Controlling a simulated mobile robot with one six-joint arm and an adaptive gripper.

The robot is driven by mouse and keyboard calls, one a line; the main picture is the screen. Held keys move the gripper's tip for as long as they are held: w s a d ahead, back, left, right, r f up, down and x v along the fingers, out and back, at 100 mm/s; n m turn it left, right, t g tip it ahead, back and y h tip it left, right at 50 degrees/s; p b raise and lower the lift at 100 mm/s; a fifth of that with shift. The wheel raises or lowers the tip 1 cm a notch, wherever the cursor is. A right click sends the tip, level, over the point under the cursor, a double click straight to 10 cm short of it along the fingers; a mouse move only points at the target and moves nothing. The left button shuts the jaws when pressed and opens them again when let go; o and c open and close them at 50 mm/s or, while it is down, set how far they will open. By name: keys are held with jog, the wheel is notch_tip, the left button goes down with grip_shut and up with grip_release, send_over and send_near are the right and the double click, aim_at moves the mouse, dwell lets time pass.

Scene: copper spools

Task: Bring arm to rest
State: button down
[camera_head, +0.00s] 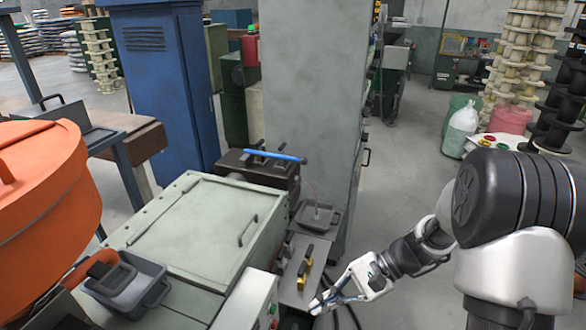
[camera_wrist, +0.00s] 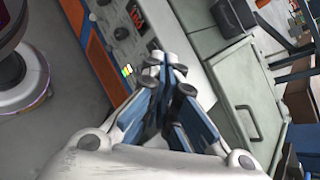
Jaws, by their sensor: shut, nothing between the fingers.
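My arm reaches in from the right in the head view. My gripper (camera_head: 318,305) is at the lower middle, near the right side of the grey-green machine (camera_head: 205,230). In the wrist view the fingers of my gripper (camera_wrist: 170,62) are together with nothing between them. Beyond the fingertips there is a control panel (camera_wrist: 125,35) with knobs and a red display. I cannot tell the exact gap between the fingertips and the machine.
A small bench (camera_head: 298,258) with yellow and black tools lies just left of my gripper. A tall grey cabinet (camera_head: 308,120) stands behind it. An orange drum (camera_head: 40,190) is at the left. Floor (camera_head: 400,180) is open at the middle right. Spool stacks (camera_head: 520,60) stand behind.

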jog(key=s+d+r+n+t+h, duration=0.3)
jog(key=s+r+n+h, duration=0.2)
jog(key=s+r, duration=0.2)
jog(key=s+d+r+n+t+h, duration=0.4)
jog(key=s+r+n+h, duration=0.1)
jog(key=s+r, duration=0.3)
jog(key=shift+s+d+r+h, duration=0.2)
jog(key=shift+s+h, duration=0.4)
jog(key=shift+s, duration=0.25)
